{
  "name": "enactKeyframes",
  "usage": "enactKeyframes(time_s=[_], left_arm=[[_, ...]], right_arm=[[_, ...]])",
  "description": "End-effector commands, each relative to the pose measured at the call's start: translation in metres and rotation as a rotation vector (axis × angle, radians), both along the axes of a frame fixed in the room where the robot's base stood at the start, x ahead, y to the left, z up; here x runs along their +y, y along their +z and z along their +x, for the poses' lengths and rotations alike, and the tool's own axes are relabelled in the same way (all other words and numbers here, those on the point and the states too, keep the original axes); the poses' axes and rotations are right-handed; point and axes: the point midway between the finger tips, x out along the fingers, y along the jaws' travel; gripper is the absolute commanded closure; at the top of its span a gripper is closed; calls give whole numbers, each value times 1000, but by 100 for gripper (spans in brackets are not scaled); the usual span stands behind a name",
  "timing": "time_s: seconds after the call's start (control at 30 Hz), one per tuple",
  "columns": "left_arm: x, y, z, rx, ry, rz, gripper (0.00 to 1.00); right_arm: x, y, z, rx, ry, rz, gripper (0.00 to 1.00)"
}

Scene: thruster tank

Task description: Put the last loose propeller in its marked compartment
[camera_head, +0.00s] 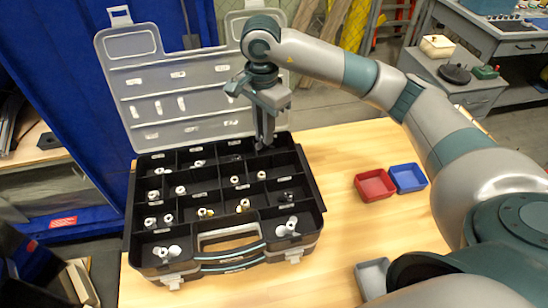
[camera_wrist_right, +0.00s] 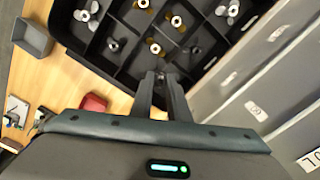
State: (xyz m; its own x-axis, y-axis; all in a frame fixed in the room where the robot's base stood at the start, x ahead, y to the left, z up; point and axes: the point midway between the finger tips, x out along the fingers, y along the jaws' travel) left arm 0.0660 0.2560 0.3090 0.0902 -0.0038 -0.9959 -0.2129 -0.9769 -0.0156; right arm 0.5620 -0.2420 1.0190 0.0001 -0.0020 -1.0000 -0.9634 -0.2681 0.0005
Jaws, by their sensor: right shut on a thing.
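The open black compartment case (camera_head: 314,190) stands on the wooden table, its clear lid raised at the back. My right gripper (camera_head: 264,143) points down over the back right compartments. In the right wrist view its two fingers (camera_wrist_right: 161,82) are close together, shut on a small propeller that is mostly hidden between the tips. Several propellers sit in other compartments, among them a light grey one (camera_head: 290,226) at front right, another grey one (camera_head: 166,252) at front left and a brass one (camera_wrist_right: 155,48). Whether the held propeller touches the case floor I cannot tell. My left gripper is out of view.
A red bin (camera_head: 374,185) and a blue bin (camera_head: 408,178) stand right of the case, and a grey bin (camera_head: 372,277) is nearer the front. The raised lid (camera_head: 190,95) stands close behind my right gripper. The table between case and bins is clear.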

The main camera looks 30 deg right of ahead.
Motion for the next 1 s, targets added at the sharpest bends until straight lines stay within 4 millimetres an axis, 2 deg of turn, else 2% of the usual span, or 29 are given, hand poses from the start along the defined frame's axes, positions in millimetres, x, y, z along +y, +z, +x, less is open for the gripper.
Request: enactKeyframes(time_s=[0.3,0.5,0.7,1.0], left_arm=[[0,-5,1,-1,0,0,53],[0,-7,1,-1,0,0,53],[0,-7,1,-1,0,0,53],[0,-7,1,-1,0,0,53]], right_arm=[[-29,-11,29,3,-570,0,100],[-43,-17,38,1,-817,-1,100],[-49,-19,41,0,-913,-1,100],[-49,-19,41,0,-919,-1,100]])
